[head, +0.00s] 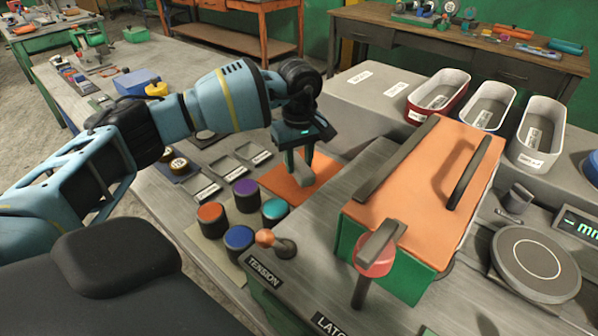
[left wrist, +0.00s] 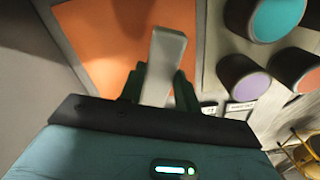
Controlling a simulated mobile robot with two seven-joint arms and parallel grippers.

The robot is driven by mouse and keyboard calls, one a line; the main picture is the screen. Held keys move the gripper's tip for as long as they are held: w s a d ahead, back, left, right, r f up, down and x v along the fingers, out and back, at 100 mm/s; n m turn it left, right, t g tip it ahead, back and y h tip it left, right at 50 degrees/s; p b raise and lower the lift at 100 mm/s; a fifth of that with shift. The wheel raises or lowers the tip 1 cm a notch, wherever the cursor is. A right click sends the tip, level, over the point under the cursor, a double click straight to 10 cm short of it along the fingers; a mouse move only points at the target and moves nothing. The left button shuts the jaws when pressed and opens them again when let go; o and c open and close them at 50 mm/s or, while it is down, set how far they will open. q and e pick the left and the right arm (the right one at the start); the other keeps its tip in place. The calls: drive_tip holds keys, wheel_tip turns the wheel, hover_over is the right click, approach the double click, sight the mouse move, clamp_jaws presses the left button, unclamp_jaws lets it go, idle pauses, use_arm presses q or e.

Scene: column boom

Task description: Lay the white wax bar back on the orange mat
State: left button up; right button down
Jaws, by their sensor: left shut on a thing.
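The white wax bar shows as a light grey-white block (left wrist: 165,55) in the left wrist view, held between the fingers of my left gripper (left wrist: 160,85). In the head view my left gripper (head: 297,168) points down over the orange mat (head: 284,187), and the bar (head: 303,180) shows at its fingertips. The mat also shows in the left wrist view (left wrist: 100,45), behind the bar. I cannot tell whether the bar touches the mat. My right gripper is in neither view.
Several round pots with coloured tops (head: 240,238) stand in front of the mat. An orange-topped green box (head: 425,190) with dark handles stands to its right. Shallow labelled trays (head: 228,167) lie to its left. A lever with an orange knob (head: 265,237) stands near the front.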

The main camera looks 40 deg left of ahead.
sight(299, 164)
use_arm(q)
drive_tip(key=shift+f, duration=1.8)
drive_tip(key=shift+f, duration=0.15)
drive_tip(key=o, duration=1)
drive_tip(key=shift+c, duration=0.2)
wheel_tip(299, 164, up, 12)
drive_tip(key=shift+r, duration=0.15)
